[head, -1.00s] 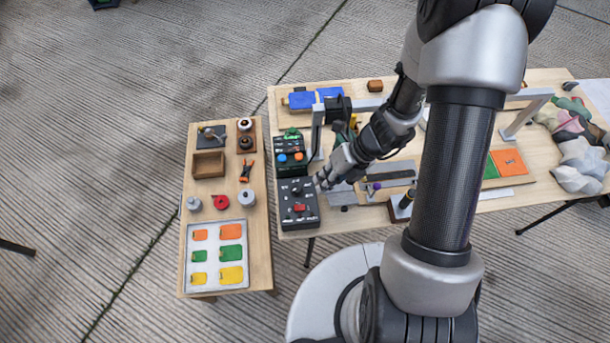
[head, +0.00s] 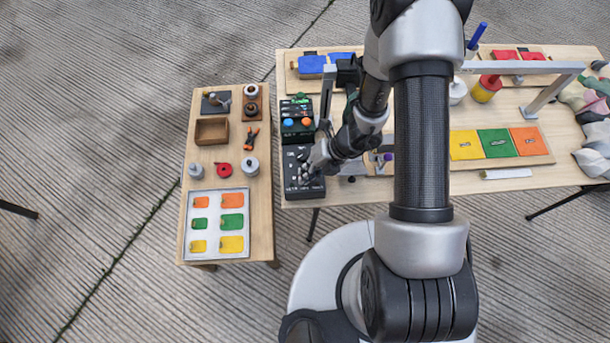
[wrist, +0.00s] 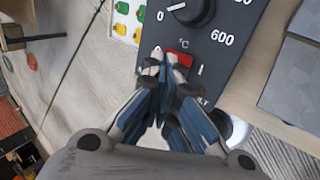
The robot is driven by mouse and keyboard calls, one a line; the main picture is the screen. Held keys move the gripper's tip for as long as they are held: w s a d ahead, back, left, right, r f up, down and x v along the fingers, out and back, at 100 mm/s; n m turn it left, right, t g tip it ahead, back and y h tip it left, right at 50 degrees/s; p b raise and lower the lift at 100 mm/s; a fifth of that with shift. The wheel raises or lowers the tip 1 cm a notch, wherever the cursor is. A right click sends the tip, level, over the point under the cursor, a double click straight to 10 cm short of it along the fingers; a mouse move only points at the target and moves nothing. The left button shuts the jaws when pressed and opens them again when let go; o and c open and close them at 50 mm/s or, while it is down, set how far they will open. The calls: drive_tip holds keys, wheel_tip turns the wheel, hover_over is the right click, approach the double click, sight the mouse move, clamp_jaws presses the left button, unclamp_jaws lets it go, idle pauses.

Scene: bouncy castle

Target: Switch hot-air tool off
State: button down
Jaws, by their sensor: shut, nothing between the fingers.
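The hot-air tool's dark control box (head: 292,163) stands at the left front of the large table. In the wrist view, its panel (wrist: 225,58) shows a black dial (wrist: 192,10), marks up to 600 and °C, and a red rocker switch (wrist: 181,58) between a 0 on the left and an I on the right. My gripper (head: 308,176) is over the box's front half and hides the switch in the head view. In the wrist view, my gripper (wrist: 163,62) is shut and empty, its tips at the switch's left, 0-side end. I cannot tell whether they touch it.
A box with blue and orange knobs (head: 298,127) stands right behind the control box. A grey metal frame (head: 327,100) rises to the right. A side table (head: 263,190) with a tray of coloured pieces (head: 190,222) stands to the left, across a narrow gap.

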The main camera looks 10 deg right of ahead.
drive_tip(key=shift+a+f, duration=0.2)
drive_tip(key=shift+f, duration=0.1)
drive_tip(key=shift+a+f+h, duration=0.4)
drive_tip(key=shift+a+h, duration=0.2)
drive_tip(key=shift+h, duration=0.1)
drive_tip(key=shift+s+a+f+b, duration=0.1)
drive_tip(key=shift+s+b, duration=0.05)
drive_tip(key=shift+b, duration=0.2)
drive_tip(key=shift+f, duration=0.1)
